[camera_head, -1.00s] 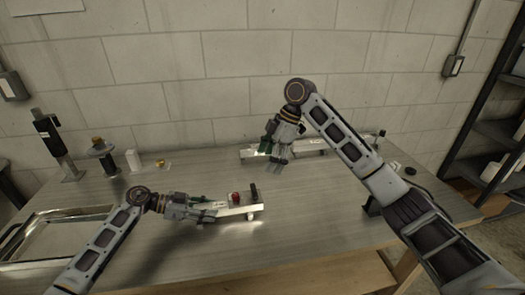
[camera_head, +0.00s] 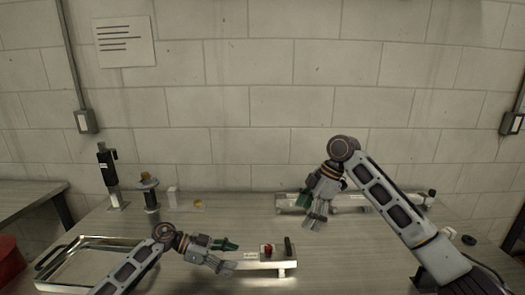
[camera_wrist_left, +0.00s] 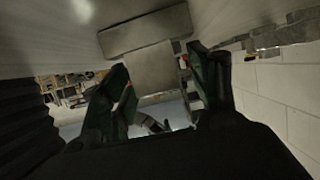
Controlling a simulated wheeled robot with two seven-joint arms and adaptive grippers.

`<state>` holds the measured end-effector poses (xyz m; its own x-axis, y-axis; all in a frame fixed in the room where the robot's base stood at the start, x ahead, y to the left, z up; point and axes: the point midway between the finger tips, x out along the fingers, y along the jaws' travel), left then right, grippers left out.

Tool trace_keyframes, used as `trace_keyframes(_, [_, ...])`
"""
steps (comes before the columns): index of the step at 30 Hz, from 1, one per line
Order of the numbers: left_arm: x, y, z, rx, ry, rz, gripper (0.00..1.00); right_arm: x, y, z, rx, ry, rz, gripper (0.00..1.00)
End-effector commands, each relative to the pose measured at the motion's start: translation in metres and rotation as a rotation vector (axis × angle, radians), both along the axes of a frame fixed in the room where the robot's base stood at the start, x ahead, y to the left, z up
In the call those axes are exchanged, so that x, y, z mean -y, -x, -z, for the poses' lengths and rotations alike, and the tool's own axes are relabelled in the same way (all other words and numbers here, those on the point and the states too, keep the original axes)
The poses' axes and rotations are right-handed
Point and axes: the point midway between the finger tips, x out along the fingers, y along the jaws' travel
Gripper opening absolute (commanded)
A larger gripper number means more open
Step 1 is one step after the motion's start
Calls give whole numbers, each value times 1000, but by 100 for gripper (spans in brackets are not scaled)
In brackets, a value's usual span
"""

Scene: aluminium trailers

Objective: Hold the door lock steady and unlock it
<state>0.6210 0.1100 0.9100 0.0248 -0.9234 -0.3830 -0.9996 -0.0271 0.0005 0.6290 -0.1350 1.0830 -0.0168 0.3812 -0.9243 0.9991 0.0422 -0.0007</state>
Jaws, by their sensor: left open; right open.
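A silver metal lock unit (camera_head: 283,266) with a red knob (camera_head: 266,250) and a black upright handle (camera_head: 289,246) lies near the front of the table. My left gripper (camera_head: 230,256) is open at its left end, fingers spread; whether they touch it is unclear. In the left wrist view my left gripper (camera_wrist_left: 160,92) shows two dark fingers apart, with a grey surface beyond them.
A metal tray (camera_head: 60,274) lies at the left front. A black-and-silver upright tool (camera_head: 108,175), a spool-like part (camera_head: 149,190), a white block (camera_head: 172,196) and a small yellow piece (camera_head: 199,204) stand at the back left. A black round part (camera_head: 469,240) lies right. The wall closes the back.

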Motion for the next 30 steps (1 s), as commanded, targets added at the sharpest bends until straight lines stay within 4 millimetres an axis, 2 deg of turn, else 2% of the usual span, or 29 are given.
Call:
trace_keyframes(9, [-44, 1, -17, 1, -2, -2, 61, 0, 0, 0, 0, 0, 0, 86])
trace_keyframes(15, [-67, 1, -27, -1, -1, 0, 61, 0, 0, 0, 0, 0, 0, 86])
trace_keyframes(21, [-79, 2, -32, 0, -1, -1, 61, 0, 0, 0, 0, 0, 0, 86])
trace_keyframes(30, [-81, 2, -33, 0, 1, 0, 61, 0, 0, 0, 0, 0, 0, 86])
